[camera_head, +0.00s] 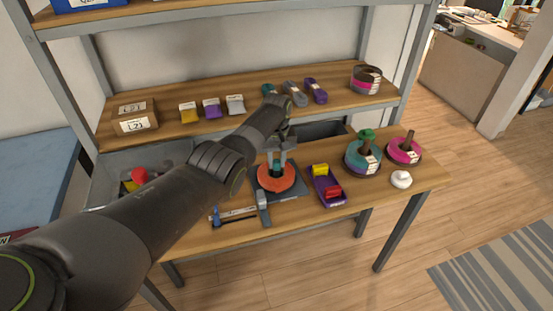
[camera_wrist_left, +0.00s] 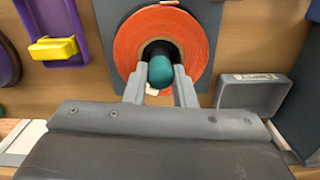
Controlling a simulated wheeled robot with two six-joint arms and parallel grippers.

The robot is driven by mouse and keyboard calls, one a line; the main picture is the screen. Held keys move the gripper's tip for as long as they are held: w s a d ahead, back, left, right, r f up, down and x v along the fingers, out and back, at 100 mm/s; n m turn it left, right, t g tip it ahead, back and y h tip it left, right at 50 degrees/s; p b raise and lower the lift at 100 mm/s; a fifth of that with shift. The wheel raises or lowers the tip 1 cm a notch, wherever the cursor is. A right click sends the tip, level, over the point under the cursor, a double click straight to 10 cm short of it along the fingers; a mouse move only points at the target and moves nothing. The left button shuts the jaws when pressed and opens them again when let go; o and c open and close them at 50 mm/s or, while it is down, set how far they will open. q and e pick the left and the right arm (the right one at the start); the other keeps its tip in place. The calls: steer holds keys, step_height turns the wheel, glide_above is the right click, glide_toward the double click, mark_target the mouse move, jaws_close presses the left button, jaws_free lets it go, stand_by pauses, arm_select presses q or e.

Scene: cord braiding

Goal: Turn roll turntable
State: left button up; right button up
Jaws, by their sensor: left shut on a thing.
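An orange roll (camera_head: 290,180) lies flat on a dark square turntable base (camera_head: 294,191) on the workbench. My left gripper (camera_head: 277,166) reaches down over the roll from above. In the left wrist view the orange roll (camera_wrist_left: 197,38) fills the top middle on its dark base (camera_wrist_left: 113,18). There my left gripper (camera_wrist_left: 160,88) has its two fingers on either side of a teal rounded knob (camera_wrist_left: 160,70) at the roll's centre, shut on it. The lower part of the knob is hidden in the roll's hole. My right gripper is not in view.
A purple tray (camera_head: 327,190) with yellow and red pieces stands right of the turntable. Teal (camera_head: 361,161) and pink (camera_head: 404,151) rolls stand further right, near a white lump (camera_head: 401,179). A hammer-like tool (camera_head: 263,207) lies in front. A shelf (camera_head: 170,124) with cords and boxes runs behind.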

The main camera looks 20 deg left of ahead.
arm_select(q)
steer(key=shift+r+m, duration=0.15)
steer(key=shift+m, duration=2.25)
steer(key=shift+w+m+p, duration=0.1)
steer(key=shift+m+p, duration=0.25)
steer(key=shift+m, duration=14.75)
steer(key=shift+r+m, duration=0.1)
steer(key=shift+m, duration=0.4)
